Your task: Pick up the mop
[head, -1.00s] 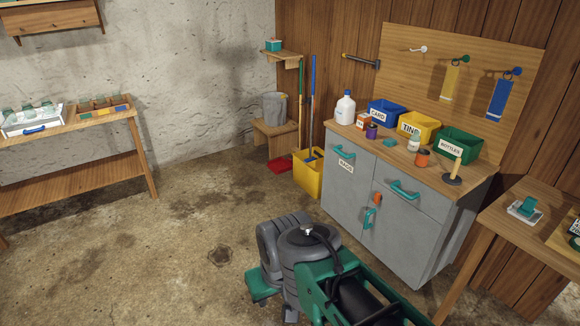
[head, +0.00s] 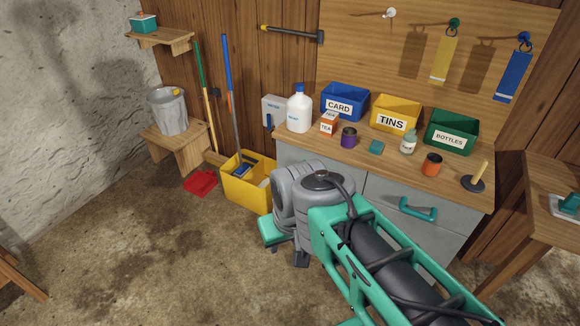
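The mop (head: 228,75) has a long blue handle with a grey lower part. It leans near the wooden wall, its lower end going into a yellow bucket (head: 246,194) on the floor. A blue piece shows inside the bucket, and the mop's bottom end is partly hidden by the bucket wall. My gripper is at the end of my green and grey arm, low in front of the grey cabinet and right of the bucket, apart from the mop. Its fingers are not clearly seen, so I cannot tell whether it is open.
A broom (head: 201,70) with a green upper handle stands left of the mop, beside a red dustpan (head: 201,183). A wooden stool (head: 186,142) carries a metal bucket (head: 168,112). The grey cabinet (head: 300,158) stands right of the yellow bucket. Floor (head: 150,255) at front left is clear.

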